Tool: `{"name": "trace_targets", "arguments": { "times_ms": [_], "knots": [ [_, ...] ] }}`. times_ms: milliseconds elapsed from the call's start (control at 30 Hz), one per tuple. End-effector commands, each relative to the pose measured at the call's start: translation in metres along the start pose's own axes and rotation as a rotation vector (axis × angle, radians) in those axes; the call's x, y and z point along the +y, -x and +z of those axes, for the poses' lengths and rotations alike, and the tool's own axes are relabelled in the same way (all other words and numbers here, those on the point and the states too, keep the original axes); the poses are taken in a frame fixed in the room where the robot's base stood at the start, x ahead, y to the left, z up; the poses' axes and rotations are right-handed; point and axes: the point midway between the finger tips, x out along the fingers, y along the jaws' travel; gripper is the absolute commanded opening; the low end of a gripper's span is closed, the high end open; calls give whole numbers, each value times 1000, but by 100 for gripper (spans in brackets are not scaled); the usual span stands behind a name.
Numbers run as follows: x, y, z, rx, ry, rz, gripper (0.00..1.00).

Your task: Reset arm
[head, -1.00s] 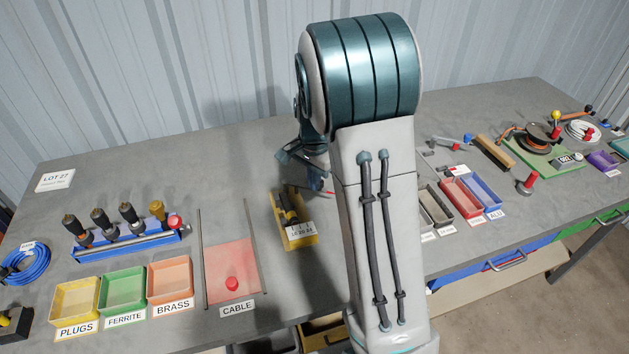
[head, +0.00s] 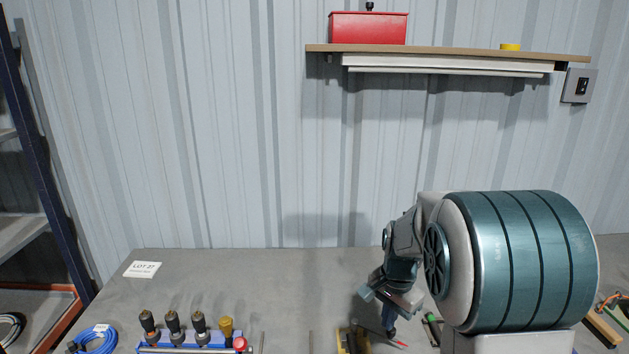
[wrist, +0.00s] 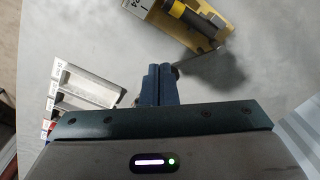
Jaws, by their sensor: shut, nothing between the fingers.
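My gripper (head: 389,328) hangs over the grey workbench (head: 270,285) at the lower middle right of the head view. In the wrist view its two blue fingers (wrist: 158,75) are together with nothing between them. A yellow tray (wrist: 153,17) with a dark, yellow-banded tool (wrist: 190,18) lies beyond the fingertips, apart from them as far as I can tell. In the head view only the top of that tray (head: 344,340) shows at the bottom edge. My large upper arm joint fills the lower right.
A blue rack (head: 180,350) of several dark-handled tools and a blue cable coil (head: 97,338) stand at the lower left. A wall shelf (head: 450,50) carries a red box (head: 368,28).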

Motion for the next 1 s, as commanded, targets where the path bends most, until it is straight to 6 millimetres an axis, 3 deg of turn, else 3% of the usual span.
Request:
{"name": "trace_targets", "arguments": {
  "times_ms": [100,400,700,1000],
  "knots": [
    [18,30,24,18,134,-45,0],
    [68,77,83,99,485,-110,0],
    [119,92,133,213,799,-111,0],
    [136,92,147,255,908,-94,0]
  ]
}}
